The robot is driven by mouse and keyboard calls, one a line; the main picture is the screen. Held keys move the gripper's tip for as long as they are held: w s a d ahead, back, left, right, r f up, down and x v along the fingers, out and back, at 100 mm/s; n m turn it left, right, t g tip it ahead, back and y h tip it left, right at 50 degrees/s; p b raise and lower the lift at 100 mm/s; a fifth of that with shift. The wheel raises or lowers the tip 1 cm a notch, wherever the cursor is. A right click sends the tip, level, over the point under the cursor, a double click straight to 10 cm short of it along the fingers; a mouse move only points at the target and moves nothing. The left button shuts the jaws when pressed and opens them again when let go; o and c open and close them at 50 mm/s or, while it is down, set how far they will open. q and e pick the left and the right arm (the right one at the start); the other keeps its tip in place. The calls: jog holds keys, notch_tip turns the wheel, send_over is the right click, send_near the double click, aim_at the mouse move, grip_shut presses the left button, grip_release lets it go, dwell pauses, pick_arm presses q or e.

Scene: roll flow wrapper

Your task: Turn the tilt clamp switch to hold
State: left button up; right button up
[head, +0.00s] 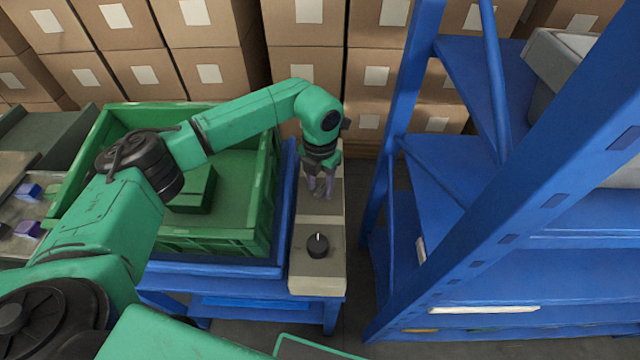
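A black round knob with a light pointer mark, which looks like the tilt clamp switch (317,245), sits on the near part of a beige control box (318,284). Its pointer mark faces roughly away from me; any labels are too small to read. My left gripper (320,193) points down over the far part of the same box, beyond the knob and apart from it. Its fingers look spread with nothing clear between them, though they are small in the view. My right gripper is not in view.
A green crate (270,200) on a blue stand (225,284) is left of the control box. A blue shelf rack (402,90) stands to the right, with a narrow floor gap between. Stacked cardboard boxes (300,67) fill the back.

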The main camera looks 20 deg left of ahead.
aim_at(320, 190)
pick_arm(q)
notch_tip(320, 190, up, 14)
jog(key=b, duration=0.1)
jog(key=shift+r, duration=0.25)
dwell(0.4)
